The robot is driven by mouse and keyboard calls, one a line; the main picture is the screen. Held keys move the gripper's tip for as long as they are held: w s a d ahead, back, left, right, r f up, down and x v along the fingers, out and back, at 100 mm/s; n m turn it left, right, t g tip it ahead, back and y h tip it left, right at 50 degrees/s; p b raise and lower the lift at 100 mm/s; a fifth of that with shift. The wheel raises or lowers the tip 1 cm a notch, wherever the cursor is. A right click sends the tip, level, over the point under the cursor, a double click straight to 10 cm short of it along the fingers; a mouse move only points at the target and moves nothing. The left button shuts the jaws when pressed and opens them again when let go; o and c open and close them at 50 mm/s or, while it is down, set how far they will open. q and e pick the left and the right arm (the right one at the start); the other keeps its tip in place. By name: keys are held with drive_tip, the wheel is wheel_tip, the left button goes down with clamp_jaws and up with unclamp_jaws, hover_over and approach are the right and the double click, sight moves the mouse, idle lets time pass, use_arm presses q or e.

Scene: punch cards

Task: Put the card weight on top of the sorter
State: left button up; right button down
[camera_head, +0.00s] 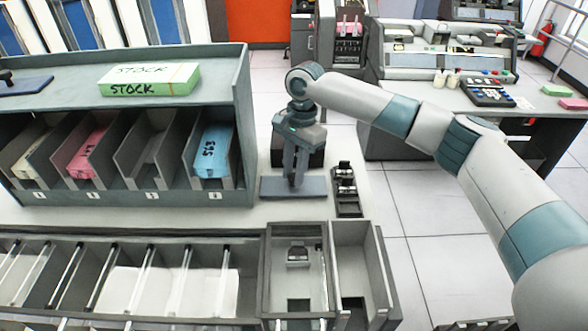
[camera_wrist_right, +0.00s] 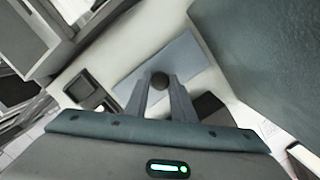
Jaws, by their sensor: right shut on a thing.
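The card weight (camera_head: 273,187) is a flat blue-grey plate with a dark round knob on top. My right gripper (camera_head: 294,180) points down and is shut on that knob. In the right wrist view the card weight (camera_wrist_right: 187,62) lies level beyond the fingertips (camera_wrist_right: 160,82), with its knob between them. It is at or just above the light counter, right of the sorter; I cannot tell whether it touches. The grey sorter (camera_head: 244,110) has a row of card bins and a flat top. My left gripper is not in view.
On the sorter's top are a green-and-white STOCK block (camera_head: 148,79) and, at far left, a blue plate with a dark knob (camera_head: 22,86). The top is clear right of the block. A small black device (camera_head: 346,190) stands right of the weight. Open trays (camera_head: 292,228) lie in front.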

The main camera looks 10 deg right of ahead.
drive_tip(key=shift+f, duration=0.35)
drive_tip(key=c, duration=1.5)
unclamp_jaws()
drive_tip(key=shift+f, duration=0.15)
drive_tip(key=shift+d+r+b, duration=0.1)
drive_tip(key=shift+r+b, duration=0.25)
drive_tip(key=shift+r, duration=0.3)
drive_tip(key=shift+w+d+r+b, duration=0.2)
drive_tip(key=shift+r+b, duration=0.45)
drive_tip(key=shift+r, duration=1.15)
drive_tip(key=shift+w+d+r+b, duration=0.2)
drive_tip(key=shift+r+b, duration=0.4)
drive_tip(key=shift+r, duration=1.25)
drive_tip(key=shift+w+d+r+b, duration=0.2)
drive_tip(key=shift+r+b, duration=0.45)
drive_tip(key=shift+r, duration=1.15)
